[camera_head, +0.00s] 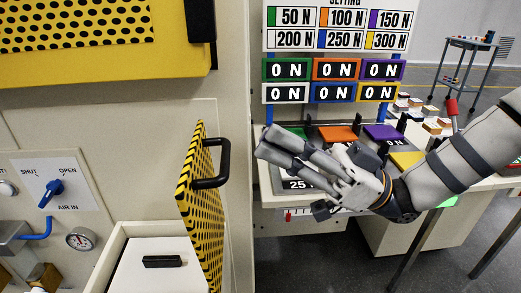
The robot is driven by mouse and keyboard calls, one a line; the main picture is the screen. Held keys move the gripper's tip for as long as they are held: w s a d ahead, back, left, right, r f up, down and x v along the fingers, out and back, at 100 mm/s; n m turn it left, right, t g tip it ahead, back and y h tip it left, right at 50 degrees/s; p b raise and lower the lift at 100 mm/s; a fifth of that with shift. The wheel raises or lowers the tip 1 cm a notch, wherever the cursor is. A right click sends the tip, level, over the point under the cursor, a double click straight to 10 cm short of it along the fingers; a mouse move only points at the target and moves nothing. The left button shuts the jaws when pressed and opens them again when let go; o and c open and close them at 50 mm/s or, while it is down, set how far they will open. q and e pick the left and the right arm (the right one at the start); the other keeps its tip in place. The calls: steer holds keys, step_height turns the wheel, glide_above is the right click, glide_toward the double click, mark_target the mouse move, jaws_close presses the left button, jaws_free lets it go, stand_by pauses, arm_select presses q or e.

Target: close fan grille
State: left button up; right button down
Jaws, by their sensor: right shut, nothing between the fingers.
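A yellow panel with black perforations (204,225), which looks like the fan grille, stands out from the cabinet front at a steep angle, so it is open. A black D-shaped handle (224,163) sticks out from its right face. My right gripper (268,146) comes in from the right, in front of the tabletop. It is shut and empty, with its fingertips pointing left, to the right of the handle and apart from it in the picture. The grille's hinge edge cannot be made out. My left gripper is not in view.
Another yellow perforated panel (80,52) is at the top left. A white drawer or box with a black pull (162,261) is left of the grille. A sign board (336,68) stands behind my right gripper.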

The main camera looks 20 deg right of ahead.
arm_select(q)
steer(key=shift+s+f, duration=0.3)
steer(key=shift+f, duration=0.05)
arm_select(e)
steer(key=shift+w+a+f, duration=0.2)
steer(key=shift+a+f, duration=0.1)
steer(key=shift+a, duration=0.3)
steer(key=shift+w+a+f, duration=0.2)
steer(key=shift+a+f, duration=0.05)
steer(key=shift+a, duration=0.35)
